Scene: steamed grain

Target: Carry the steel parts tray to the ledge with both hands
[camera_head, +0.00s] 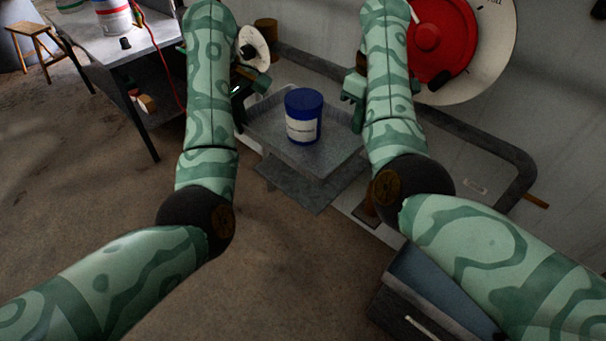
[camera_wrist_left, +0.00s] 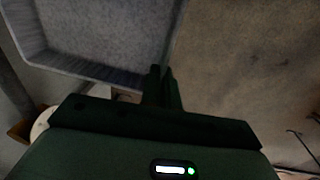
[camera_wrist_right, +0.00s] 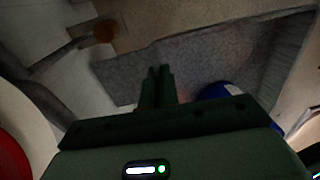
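The steel parts tray (camera_head: 335,162) is a shallow grey tray in the middle of the head view, looking roughly level. A blue tub (camera_head: 304,104) with a white label stands upright on it. My left gripper (camera_head: 238,98) is at the tray's left side; in the left wrist view its fingers (camera_wrist_left: 165,75) are close together at the tray's wall (camera_wrist_left: 85,68). My right gripper (camera_head: 352,92) is at the right side; its nearly closed fingers (camera_wrist_right: 158,75) overlap the tray (camera_wrist_right: 120,75). A flat grey slab (camera_head: 308,192), possibly the ledge, shows below the tray; contact is unclear.
A workbench (camera_head: 150,45) with tubs and a red cable stands at upper left, a wooden stool (camera_head: 38,42) beyond it. A red hose reel (camera_head: 430,38) and grey pipe (camera_head: 490,150) are on the right wall. A dark blue-grey box (camera_head: 430,295) sits lower right. The floor at left is clear.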

